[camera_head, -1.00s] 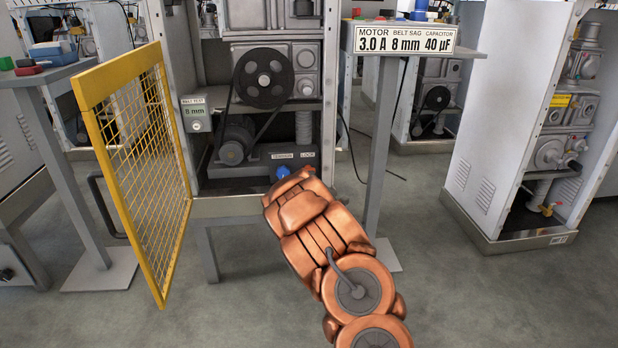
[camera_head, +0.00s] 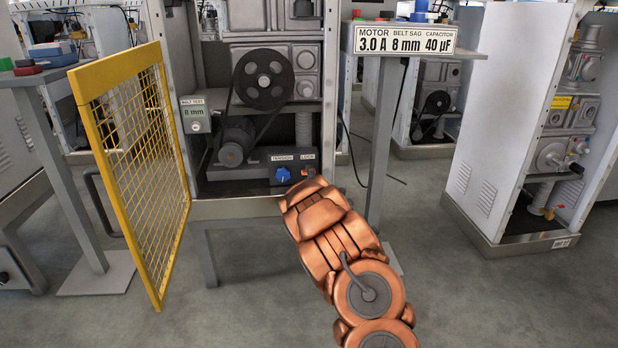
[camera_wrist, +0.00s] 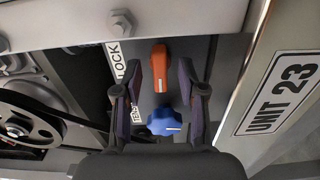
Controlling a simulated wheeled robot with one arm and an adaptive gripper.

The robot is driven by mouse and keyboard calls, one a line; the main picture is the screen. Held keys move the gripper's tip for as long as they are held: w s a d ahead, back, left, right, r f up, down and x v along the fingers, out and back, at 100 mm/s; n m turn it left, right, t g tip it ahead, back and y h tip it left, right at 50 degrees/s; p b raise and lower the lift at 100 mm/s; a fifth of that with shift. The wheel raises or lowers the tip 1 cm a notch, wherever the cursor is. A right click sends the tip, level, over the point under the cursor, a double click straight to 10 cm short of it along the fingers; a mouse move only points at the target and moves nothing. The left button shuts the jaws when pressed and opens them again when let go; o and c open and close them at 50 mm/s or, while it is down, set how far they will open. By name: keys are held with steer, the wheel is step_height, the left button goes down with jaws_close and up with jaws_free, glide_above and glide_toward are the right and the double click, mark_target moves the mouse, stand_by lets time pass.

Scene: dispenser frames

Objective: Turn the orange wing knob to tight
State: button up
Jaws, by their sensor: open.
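The orange wing knob (camera_wrist: 159,68) sits on the dark panel by the LOCK label (camera_wrist: 120,52) in the wrist view, upright in that picture. In the head view a small bit of orange (camera_head: 308,171) shows under the LOCK label, just above my arm. My gripper (camera_wrist: 160,92) is open; its fingers are on either side of the lower part of the orange knob, and I cannot tell whether they touch it. The blue knob (camera_wrist: 165,122) is lower between the fingers; in the head view it is the blue knob (camera_head: 283,175) under the TENSION label.
A yellow mesh door (camera_head: 136,170) stands open on the left. A post with a sign (camera_head: 405,39) stands to the right of the cabinet. A UNIT 23 plate (camera_wrist: 283,92) is on the frame at right in the wrist view.

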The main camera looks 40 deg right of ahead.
steer(key=shift+c, duration=0.2)
jaws_close()
steer(key=shift+m+p, duration=0.4)
steer(key=shift+p, duration=0.1)
steer(key=m+p, duration=0.2)
steer(key=p, duration=0.1)
steer(key=shift+w+a+r+m, duration=0.1)
steer(key=shift+r+m, duration=0.15)
steer(key=shift+m, duration=0.15)
steer(key=m+p, duration=0.4)
steer(key=shift+m, duration=0.3)
steer(key=m+p, duration=0.4)
steer(key=shift+f+m+p, duration=0.2)
steer(key=shift+m+p, duration=0.95)
steer(key=shift+m, duration=1.55)
